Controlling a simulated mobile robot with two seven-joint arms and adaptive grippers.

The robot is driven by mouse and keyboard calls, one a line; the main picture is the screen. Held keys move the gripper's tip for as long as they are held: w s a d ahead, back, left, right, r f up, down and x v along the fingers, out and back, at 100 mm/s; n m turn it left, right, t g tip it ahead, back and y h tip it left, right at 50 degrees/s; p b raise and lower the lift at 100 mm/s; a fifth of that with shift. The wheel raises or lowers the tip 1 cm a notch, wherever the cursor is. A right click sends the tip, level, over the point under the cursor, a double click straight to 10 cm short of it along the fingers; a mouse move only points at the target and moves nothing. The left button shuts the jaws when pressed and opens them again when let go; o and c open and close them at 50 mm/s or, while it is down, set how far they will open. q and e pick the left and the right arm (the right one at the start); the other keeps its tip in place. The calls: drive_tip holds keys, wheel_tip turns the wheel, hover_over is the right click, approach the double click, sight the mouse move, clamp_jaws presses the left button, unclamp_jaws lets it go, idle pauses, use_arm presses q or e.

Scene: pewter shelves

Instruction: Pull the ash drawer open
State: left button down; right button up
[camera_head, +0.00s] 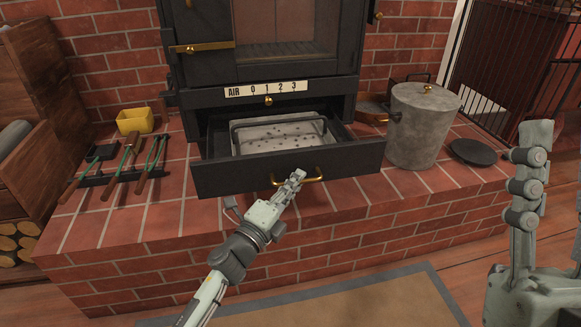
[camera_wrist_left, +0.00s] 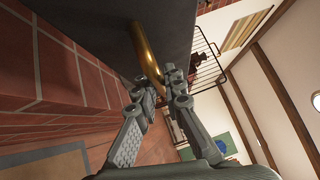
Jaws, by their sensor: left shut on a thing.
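The ash drawer (camera_head: 350,161) is a black drawer at the bottom of the stove. It stands pulled out, and a grey ash pan (camera_head: 277,135) with a dark handle shows inside it. A brass handle (camera_head: 318,174) is on the drawer front, and it also shows as a brass bar in the left wrist view (camera_wrist_left: 147,52). My left gripper (camera_head: 297,178) is shut on this handle, with its fingers on either side of the bar in the wrist view (camera_wrist_left: 160,85).
The black stove (camera_head: 264,75) stands on a brick hearth (camera_head: 150,212). Left are a yellow container (camera_head: 136,121) and several green-handled tools (camera_head: 120,170). Right are a grey lidded bucket (camera_head: 420,130) and a dark disc (camera_head: 473,152). A mat (camera_head: 350,305) lies on the floor in front.

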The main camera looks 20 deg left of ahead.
use_arm(q)
drive_tip(key=shift+s+d, duration=0.6)
drive_tip(key=shift+s, duration=0.3)
drive_tip(key=shift+s+d, duration=0.55)
drive_tip(key=shift+s, duration=0.3)
drive_tip(key=c, duration=1.6)
unclamp_jaws()
drive_tip(key=v, duration=1.2)
